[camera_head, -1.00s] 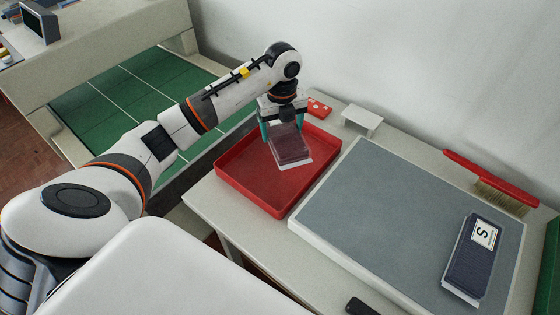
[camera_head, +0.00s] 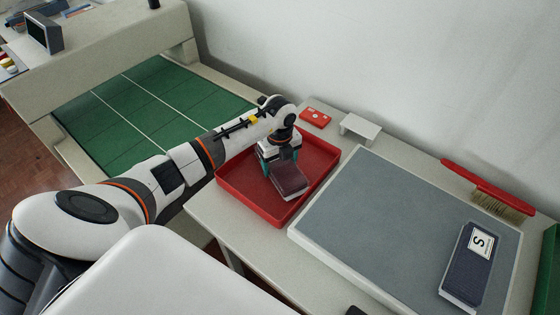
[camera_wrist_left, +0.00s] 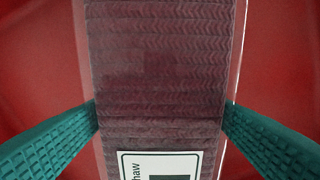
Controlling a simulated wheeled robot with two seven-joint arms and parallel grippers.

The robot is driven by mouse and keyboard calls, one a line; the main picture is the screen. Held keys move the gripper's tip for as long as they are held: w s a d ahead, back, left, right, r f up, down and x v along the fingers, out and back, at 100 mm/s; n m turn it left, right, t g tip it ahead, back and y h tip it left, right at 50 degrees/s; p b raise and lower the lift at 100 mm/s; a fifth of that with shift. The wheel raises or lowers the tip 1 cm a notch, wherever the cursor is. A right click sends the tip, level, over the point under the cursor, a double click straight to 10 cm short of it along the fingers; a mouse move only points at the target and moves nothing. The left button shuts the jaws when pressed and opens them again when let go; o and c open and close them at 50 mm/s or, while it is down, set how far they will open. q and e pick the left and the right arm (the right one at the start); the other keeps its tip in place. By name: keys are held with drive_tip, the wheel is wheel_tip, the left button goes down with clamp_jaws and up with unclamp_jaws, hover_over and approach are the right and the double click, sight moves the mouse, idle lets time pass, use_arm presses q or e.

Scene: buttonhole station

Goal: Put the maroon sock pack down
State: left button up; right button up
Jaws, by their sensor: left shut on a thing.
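The maroon sock pack (camera_head: 290,183) is in my left gripper (camera_head: 281,168), inside the red tray (camera_head: 235,189). In the left wrist view the pack (camera_wrist_left: 165,70) is a ribbed maroon bundle in a clear sleeve with a white label. The teal fingers (camera_wrist_left: 160,125) stand at its two sides, shut on it. The pack is low in the tray; I cannot tell whether its underside touches the tray floor. My right gripper is not in view.
A grey mat (camera_head: 375,210) lies right of the tray, with a navy sock pack (camera_head: 466,270) on it. A red brush (camera_head: 490,187), a small white stand (camera_head: 360,127) and a red card (camera_head: 315,117) are along the back. The tray's front part is bare.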

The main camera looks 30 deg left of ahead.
sight(280, 163)
use_arm(q)
drive_tip(key=shift+f, duration=0.15)
drive_tip(key=o, duration=1.1)
drive_tip(key=shift+c, duration=0.2)
drive_tip(key=shift+r, duration=0.7)
wheel_tip(280, 163, up, 11)
drive_tip(key=b, duration=0.1)
drive_tip(key=shift+s, duration=0.1)
